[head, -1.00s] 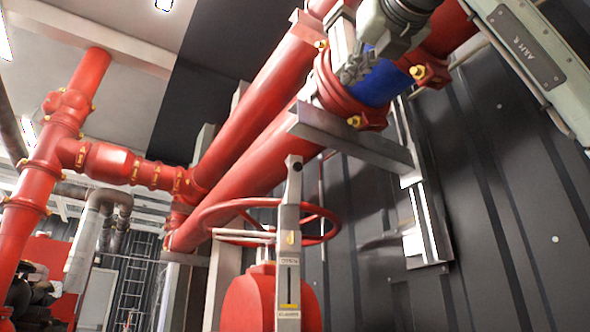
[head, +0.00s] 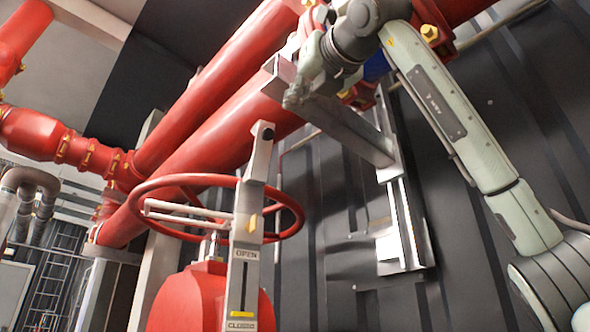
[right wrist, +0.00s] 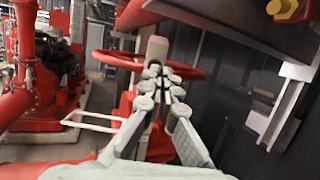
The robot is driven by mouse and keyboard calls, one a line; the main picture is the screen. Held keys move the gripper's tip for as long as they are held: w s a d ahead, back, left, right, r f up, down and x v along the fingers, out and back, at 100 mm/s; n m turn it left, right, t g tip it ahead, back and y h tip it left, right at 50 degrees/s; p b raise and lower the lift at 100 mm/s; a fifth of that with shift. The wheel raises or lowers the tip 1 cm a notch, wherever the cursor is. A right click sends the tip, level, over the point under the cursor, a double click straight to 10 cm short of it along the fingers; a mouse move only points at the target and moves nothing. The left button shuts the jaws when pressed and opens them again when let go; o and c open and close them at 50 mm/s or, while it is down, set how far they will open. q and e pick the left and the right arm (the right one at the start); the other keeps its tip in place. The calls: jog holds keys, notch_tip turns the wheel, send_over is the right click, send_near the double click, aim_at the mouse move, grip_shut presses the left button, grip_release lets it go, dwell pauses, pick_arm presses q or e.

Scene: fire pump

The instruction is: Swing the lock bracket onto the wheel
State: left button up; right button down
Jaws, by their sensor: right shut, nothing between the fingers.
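The red handwheel (head: 190,180) lies roughly level above a red valve body (head: 205,300). A grey metal arm with a hole near its top, apparently the lock bracket (head: 258,155), stands upright at the wheel's near side, above a plate marked OPEN and CLOSED (head: 243,285). My right gripper (head: 293,100) is shut and empty, above and to the right of the bracket's top in the head view. In the right wrist view my gripper's fingers (right wrist: 162,85) point toward the bracket (right wrist: 157,48) and wheel (right wrist: 112,58), partly covering them. My left gripper is not in view.
Thick red pipes (head: 225,105) run diagonally behind the wheel. A grey steel beam (head: 345,130) crosses close to my right gripper. Pale rods (head: 180,212) reach across the wheel from the left. A dark ribbed wall (head: 480,240) stands at the right.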

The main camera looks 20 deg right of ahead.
aim_at(269, 127)
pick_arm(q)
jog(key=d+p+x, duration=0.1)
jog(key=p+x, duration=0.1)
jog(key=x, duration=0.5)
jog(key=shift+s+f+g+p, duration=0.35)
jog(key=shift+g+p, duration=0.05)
pick_arm(e)
jog(key=x, duration=1)
jog(key=shift+w, duration=0.45)
